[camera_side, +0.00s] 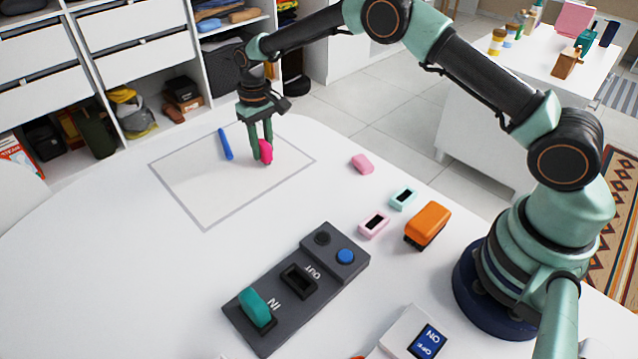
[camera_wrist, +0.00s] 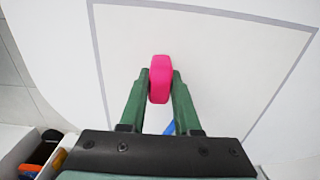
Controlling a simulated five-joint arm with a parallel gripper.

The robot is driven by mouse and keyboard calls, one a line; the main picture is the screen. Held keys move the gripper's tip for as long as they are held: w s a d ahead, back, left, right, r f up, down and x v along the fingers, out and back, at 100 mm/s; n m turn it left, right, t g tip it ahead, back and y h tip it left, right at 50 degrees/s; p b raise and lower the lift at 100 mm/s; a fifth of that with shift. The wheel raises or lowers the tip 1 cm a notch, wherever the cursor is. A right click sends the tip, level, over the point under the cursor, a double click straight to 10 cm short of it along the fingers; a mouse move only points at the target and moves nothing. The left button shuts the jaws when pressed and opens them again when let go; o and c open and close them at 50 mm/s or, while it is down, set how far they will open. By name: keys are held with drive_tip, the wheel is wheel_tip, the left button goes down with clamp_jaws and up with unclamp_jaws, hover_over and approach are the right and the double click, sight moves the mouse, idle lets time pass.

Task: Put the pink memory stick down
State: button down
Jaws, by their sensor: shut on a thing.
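The pink memory stick (camera_side: 266,152) is held between the green fingers of my gripper (camera_side: 261,157), inside the grey outlined square (camera_side: 207,193) on the white table. In the wrist view the pink stick (camera_wrist: 161,79) sits between the two fingertips of my gripper (camera_wrist: 161,88), which is shut on it. The stick is low, at or just above the table; I cannot tell whether it touches. A blue stick-like object (camera_side: 225,144) lies in the square, left of my gripper; a bit of blue (camera_wrist: 169,128) shows between the fingers in the wrist view.
A lighter pink piece (camera_side: 362,164), a mint piece (camera_side: 403,198), a pale pink piece (camera_side: 374,224) and an orange block (camera_side: 428,225) lie right of the square. A dark IN/OUT panel (camera_side: 283,313) holds a teal piece (camera_side: 256,308). The table's left part is clear.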

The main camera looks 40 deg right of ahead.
drive_tip(key=shift+f, duration=0.15)
drive_tip(key=c, duration=0.6)
unclamp_jaws()
